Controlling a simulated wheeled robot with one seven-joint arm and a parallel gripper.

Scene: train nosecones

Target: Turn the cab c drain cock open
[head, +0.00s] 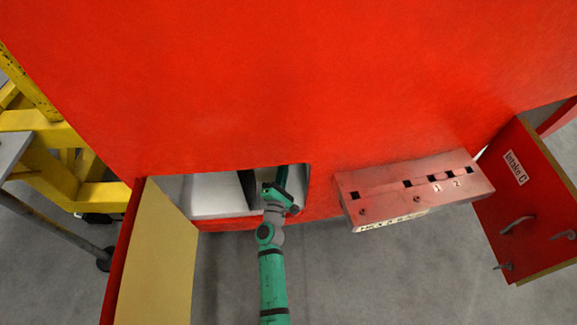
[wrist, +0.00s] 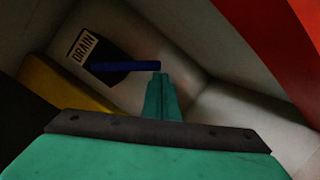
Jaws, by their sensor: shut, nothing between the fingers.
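The drain cock shows in the wrist view as a blue lever handle (wrist: 125,67) lying roughly level across the picture, by a dark block with a "DRAIN" label (wrist: 83,47). My gripper (wrist: 158,76) is shut and empty, its green fingertips just below the right end of the blue handle. I cannot tell whether they touch it. In the head view my gripper (head: 283,176) reaches into an open recess (head: 215,196) in the red nosecone. The drain cock is not visible in that view.
Pale recess walls (wrist: 235,110) close in around my gripper, with a yellow part (wrist: 62,86) at left. An open door (head: 158,255) hangs left of the recess. A red numbered panel (head: 415,188) and an "Intake C" door (head: 525,205) are at right. A yellow frame (head: 60,160) stands far left.

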